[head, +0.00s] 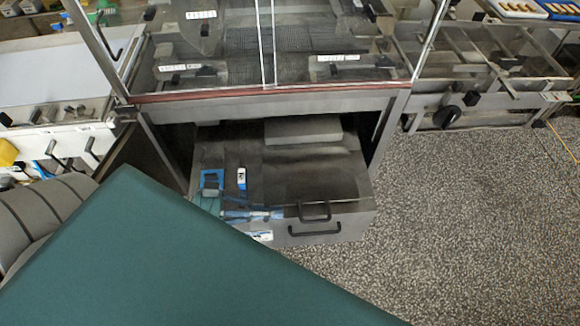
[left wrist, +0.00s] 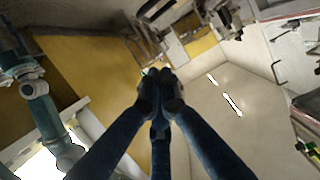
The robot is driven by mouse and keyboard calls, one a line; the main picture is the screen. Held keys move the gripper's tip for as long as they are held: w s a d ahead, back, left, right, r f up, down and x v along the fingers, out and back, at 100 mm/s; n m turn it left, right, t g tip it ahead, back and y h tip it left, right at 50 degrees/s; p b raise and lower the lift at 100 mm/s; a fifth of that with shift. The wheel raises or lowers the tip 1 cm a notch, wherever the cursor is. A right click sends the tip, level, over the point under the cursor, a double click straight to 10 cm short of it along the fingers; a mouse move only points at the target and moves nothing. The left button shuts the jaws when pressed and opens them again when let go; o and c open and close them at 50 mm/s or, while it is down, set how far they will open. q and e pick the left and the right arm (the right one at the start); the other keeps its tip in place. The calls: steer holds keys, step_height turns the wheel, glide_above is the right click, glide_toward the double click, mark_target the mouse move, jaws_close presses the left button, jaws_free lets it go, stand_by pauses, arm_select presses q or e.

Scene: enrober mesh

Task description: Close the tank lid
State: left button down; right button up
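The tank (head: 345,222) is a grey metal box under the machine, with a black handle on its front. Its flat grey top, seemingly the lid (head: 325,180), carries another black handle (head: 314,212) near the front edge. I cannot tell whether the lid is fully down. My left gripper (head: 278,214), with blue fingers, is low over the tank's front left, its tips just left of the upper handle. In the left wrist view its dark blue fingers (left wrist: 160,78) meet at the tips, with nothing clearly held between them. My right gripper is not in view.
The machine frame (head: 270,103) with clear panels stands over the tank. Speckled floor (head: 470,220) is open to the right. A white-topped machine (head: 60,85) stands at the left. A large teal part, seemingly mine, hides the lower left.

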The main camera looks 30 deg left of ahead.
arm_select(q)
steer(key=w+r+n+g+y+b, duration=0.2)
steer(key=w+r+g+y+b, duration=0.25)
steer(key=w, duration=0.25)
steer(key=shift+g+h, duration=0.35)
steer(key=shift+g, duration=0.1)
steer(key=shift+s+a+f+p+x, duration=0.2)
steer(key=shift+s+f+p+x, duration=0.15)
steer(key=shift+x, duration=1.7)
steer(key=shift+s+a+f+p+x, duration=0.25)
steer(key=shift+f+p+x, duration=0.1)
steer(key=shift+x, duration=1.65)
steer(key=shift+s+a+f+p+x, duration=0.25)
steer(key=shift+s+p+x, duration=0.1)
steer(key=shift+x, duration=1.7)
steer(key=f+p, duration=0.1)
steer(key=p, duration=0.2)
steer(key=shift+s+d, duration=0.1)
steer(key=shift+d, duration=0.05)
steer(key=shift+f+m+t+p, duration=0.3)
steer(key=shift+f+p, duration=0.05)
steer(key=shift+p, duration=0.1)
steer(key=shift+s+f, duration=0.2)
steer(key=shift+f, duration=0.1)
